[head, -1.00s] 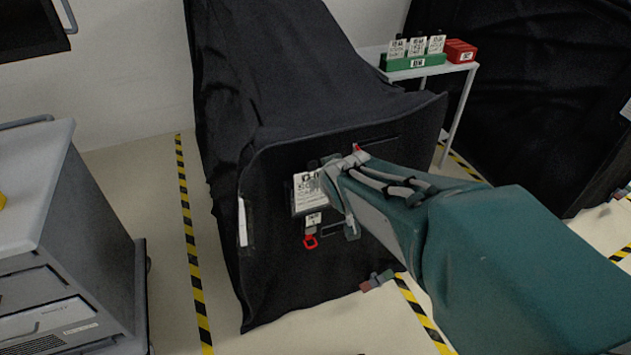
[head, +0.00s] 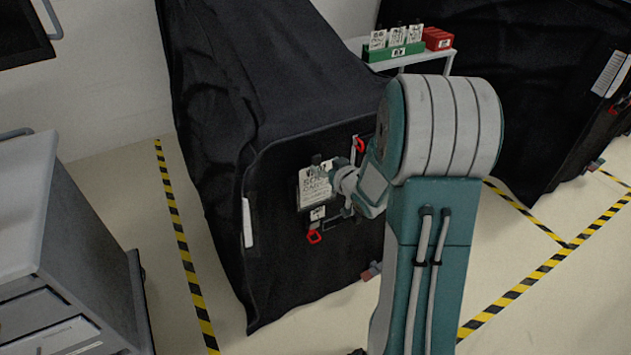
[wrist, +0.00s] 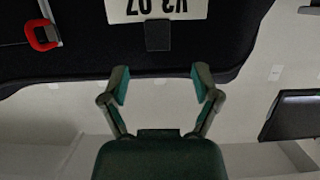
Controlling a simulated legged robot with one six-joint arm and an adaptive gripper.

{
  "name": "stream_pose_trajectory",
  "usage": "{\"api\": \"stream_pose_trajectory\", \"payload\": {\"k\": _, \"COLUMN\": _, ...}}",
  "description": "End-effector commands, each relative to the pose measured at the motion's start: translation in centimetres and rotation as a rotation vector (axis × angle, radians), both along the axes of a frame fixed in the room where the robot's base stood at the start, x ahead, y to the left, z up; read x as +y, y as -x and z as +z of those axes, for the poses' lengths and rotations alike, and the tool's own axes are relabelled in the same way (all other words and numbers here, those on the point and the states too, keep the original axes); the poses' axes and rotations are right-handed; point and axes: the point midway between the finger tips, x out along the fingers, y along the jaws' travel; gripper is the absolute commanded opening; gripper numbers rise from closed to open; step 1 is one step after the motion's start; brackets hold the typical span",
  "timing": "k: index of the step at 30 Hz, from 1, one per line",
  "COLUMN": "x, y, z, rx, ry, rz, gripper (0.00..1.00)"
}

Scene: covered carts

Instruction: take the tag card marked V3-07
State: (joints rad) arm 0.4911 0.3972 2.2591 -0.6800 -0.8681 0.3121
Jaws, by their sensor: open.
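The white tag card (head: 314,188) hangs on the front of a black-covered cart (head: 275,240). In the wrist view the card (wrist: 157,9) appears upside down, cut off by the top edge, with "V3 07" readable. A dark tab (wrist: 158,36) sticks out from its edge toward my gripper (wrist: 161,82). My gripper is open and empty, its two fingers spread either side of the tab's line and short of it. In the head view my gripper (head: 341,184) is just right of the card and overlaps its edge; its fingertips are hard to make out.
Red rings (head: 314,237) hang below and right of the card; one shows in the wrist view (wrist: 42,36). A grey drawer cart (head: 60,235) stands left. Behind, a white stand (head: 447,55) holds a green rack (head: 393,52) of cards and a red box (head: 437,38).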

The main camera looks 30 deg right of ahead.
Motion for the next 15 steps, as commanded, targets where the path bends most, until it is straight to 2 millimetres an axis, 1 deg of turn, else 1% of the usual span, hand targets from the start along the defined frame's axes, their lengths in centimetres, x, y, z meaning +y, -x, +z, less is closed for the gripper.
{"api": "stream_pose_trajectory", "payload": {"k": 1, "x": 0.1, "y": -0.6, "z": -0.2, "rx": 0.001, "ry": 0.000, "rz": 0.001, "gripper": 0.80}}
{"api": "stream_pose_trajectory", "payload": {"k": 5, "x": 0.1, "y": -1.4, "z": -0.5, "rx": 0.000, "ry": 0.000, "rz": 0.000, "gripper": 0.80}}
{"api": "stream_pose_trajectory", "payload": {"k": 12, "x": 0.1, "y": -4.8, "z": -1.7, "rx": 0.002, "ry": 0.001, "rz": 0.001, "gripper": 0.80}}
{"api": "stream_pose_trajectory", "payload": {"k": 15, "x": 0.1, "y": -5.7, "z": -1.9, "rx": 0.001, "ry": 0.000, "rz": 0.000, "gripper": 0.80}}
